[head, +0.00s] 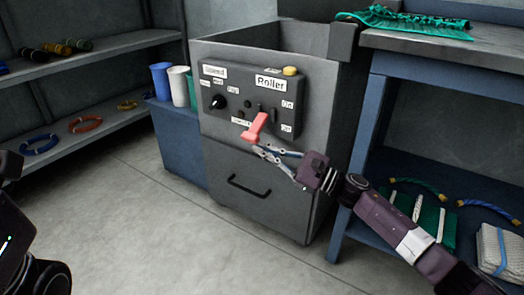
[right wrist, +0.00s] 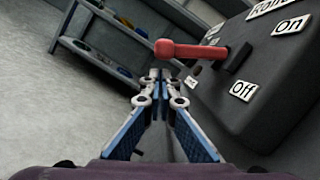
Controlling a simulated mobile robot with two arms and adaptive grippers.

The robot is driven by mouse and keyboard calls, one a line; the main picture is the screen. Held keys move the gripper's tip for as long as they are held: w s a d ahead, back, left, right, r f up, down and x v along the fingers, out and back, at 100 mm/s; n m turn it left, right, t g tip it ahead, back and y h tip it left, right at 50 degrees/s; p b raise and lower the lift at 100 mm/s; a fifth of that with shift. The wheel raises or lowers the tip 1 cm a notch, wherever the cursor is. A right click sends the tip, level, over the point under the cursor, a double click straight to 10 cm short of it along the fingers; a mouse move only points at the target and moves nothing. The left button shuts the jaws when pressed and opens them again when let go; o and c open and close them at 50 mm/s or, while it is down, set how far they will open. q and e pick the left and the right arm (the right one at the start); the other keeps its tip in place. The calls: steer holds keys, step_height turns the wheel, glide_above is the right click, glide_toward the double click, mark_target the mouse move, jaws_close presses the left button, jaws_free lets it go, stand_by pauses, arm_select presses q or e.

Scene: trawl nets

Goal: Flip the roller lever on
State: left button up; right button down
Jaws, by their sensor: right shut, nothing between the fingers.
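The red roller lever (head: 256,127) sticks out from the dark control panel (head: 242,97) on the grey machine. In the head view its end points down and left, level with the "Off" label (head: 286,128) and below the "On" label (head: 287,104). My right gripper (head: 262,151) is shut and empty, just below the lever's end. In the right wrist view the lever (right wrist: 190,51) lies beyond and slightly above the closed fingertips (right wrist: 161,75). Whether they touch it is not clear. My left gripper is not in view.
A black knob (head: 217,102) and a yellow button (head: 290,71) are on the panel. A drawer handle (head: 248,187) sits below. A blue workbench (head: 372,88) with a green net (head: 405,20) stands close at right. Cups stand left on a blue cabinet. The floor in front is clear.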

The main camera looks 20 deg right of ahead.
steer(key=shift+s+a+r, duration=0.15)
steer(key=shift+a+r, duration=0.05)
steer(key=shift+r, duration=0.1)
steer(key=shift+r, duration=0.1)
